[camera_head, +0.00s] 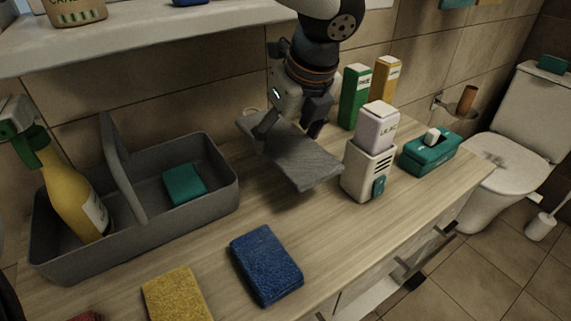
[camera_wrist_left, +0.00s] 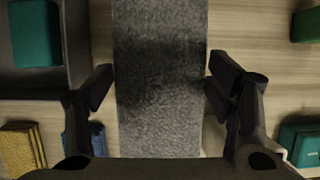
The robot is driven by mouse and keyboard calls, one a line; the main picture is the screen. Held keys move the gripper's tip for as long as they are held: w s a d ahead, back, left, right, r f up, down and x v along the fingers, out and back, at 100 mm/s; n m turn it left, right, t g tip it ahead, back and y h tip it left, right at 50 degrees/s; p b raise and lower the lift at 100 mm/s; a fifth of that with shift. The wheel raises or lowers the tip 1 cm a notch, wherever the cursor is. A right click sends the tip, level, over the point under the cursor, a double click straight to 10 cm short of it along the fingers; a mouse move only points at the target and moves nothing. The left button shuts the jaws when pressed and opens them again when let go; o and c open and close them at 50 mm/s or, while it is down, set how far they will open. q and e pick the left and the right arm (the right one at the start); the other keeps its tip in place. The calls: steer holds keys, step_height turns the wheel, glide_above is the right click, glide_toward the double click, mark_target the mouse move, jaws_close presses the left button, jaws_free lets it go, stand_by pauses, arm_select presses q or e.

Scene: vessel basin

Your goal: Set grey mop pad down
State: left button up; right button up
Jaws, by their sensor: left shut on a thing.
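The grey mop pad (camera_head: 297,160) is a flat, long rectangle held by my left gripper (camera_head: 291,128) over the wooden countertop (camera_head: 215,250). The pad looks a little above the counter, with a shadow under its near edge; the exact gap is hard to tell. In the left wrist view the pad (camera_wrist_left: 160,110) runs up the middle, between the two fingers of the left gripper (camera_wrist_left: 160,82), which are shut on its sides. My right gripper is not in view.
Left of the pad stands a grey caddy (camera_head: 222,165) with a yellow spray bottle (camera_head: 70,185) and a green sponge (camera_head: 184,184). A blue sponge (camera_head: 266,265) and yellow sponge (camera_head: 176,298) lie in front. Right are a white dispenser (camera_head: 368,172) and teal box (camera_head: 430,156).

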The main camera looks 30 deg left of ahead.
arm_select(q)
step_height(320, 180, down, 7)
steer(key=shift+r, duration=0.1)
steer(key=shift+f, duration=0.2)
steer(key=o, duration=1.1)
steer(key=shift+o, duration=0.2)
steer(key=v, duration=1.2)
steer(key=shift+r, duration=0.2)
steer(key=shift+f, duration=0.1)
